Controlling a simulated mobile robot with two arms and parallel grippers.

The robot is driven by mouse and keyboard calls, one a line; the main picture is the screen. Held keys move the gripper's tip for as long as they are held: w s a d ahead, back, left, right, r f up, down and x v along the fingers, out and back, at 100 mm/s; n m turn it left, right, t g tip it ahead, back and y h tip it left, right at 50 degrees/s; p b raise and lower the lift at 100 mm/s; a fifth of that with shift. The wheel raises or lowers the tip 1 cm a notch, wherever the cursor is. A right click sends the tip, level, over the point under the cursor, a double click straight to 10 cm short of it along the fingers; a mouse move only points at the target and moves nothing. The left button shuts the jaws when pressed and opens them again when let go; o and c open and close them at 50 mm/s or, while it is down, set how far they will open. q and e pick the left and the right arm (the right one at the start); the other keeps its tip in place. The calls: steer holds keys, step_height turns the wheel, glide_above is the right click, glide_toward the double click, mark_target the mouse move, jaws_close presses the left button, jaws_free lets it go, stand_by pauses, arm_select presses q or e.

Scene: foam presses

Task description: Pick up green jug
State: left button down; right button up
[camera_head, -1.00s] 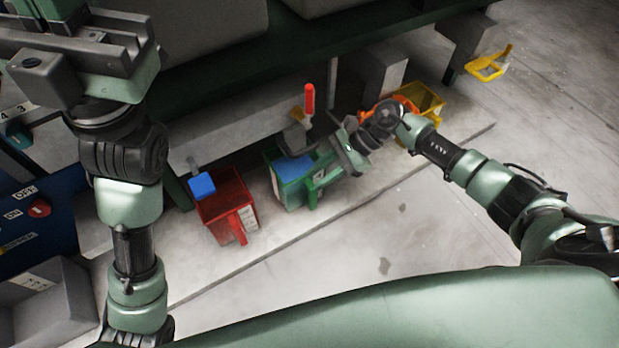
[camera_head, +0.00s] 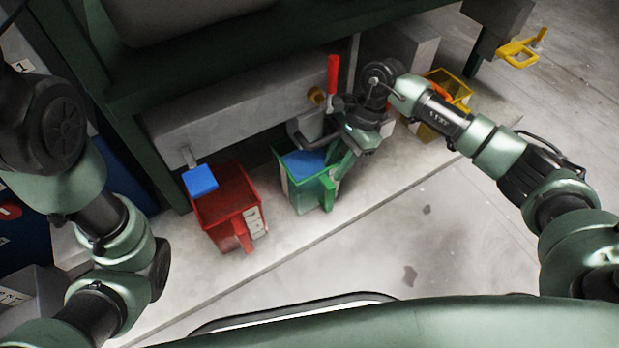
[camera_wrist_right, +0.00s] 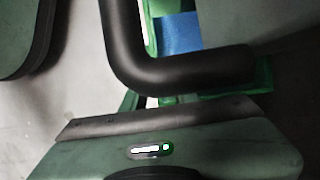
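The green jug (camera_head: 284,168) stands on the pale ledge in the middle of the head view, with blue inside it. Its green handle (camera_head: 328,190) faces the front right. My right gripper (camera_head: 342,148) is at the jug's upper right, close to the handle; whether it touches cannot be told. In the right wrist view, its jaws look apart, with part of the green jug (camera_wrist_right: 262,77) and its blue content (camera_wrist_right: 180,33) beyond. A dark bent tube (camera_wrist_right: 125,50) crosses in front and hides part of the jug. My left gripper is out of view.
A red jug (camera_head: 222,208) stands left of the green one, below a blue block (camera_head: 201,180). A yellow container (camera_head: 452,88) is to the right. A red lever (camera_head: 333,76) rises behind the green jug, beside a grey tube. Open floor lies in front.

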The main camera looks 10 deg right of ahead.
mark_target(330, 176)
steer(key=b+x, duration=0.3)
steer(key=x, duration=0.1)
steer(key=shift+s+f, duration=0.1)
steer(key=shift+a, duration=0.1)
jaws_close()
stand_by(1.2)
